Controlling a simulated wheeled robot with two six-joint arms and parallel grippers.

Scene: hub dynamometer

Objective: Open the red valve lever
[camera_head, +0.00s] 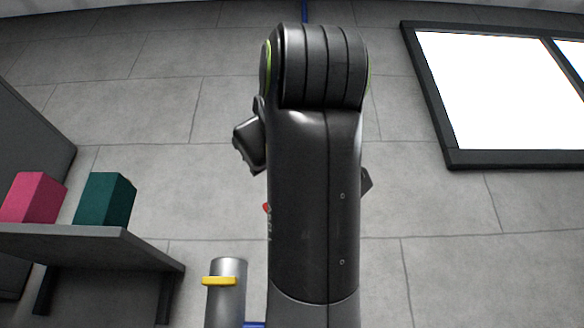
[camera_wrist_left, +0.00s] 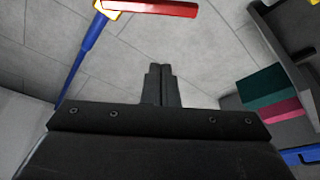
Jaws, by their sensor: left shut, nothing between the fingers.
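The red valve lever (camera_wrist_left: 150,7) shows at the top of the left wrist view, lying roughly crosswise. Its left end meets a yellow-edged bright fitting (camera_wrist_left: 108,7) on top of a blue pole (camera_wrist_left: 85,60). My left gripper (camera_wrist_left: 161,70) is shut and empty, with its fingers below the lever in the picture and apart from it. In the head view, a large dark arm of mine fills the middle and hides most of the lever. Only a small red bit (camera_head: 266,208) shows at the arm's left edge. My right gripper is not in view.
A grey table (camera_head: 90,247) at the left bears a pink block (camera_head: 34,198) and a teal block (camera_head: 105,200). A black-framed bright panel (camera_head: 490,95) is at upper right. Tiled floor lies between.

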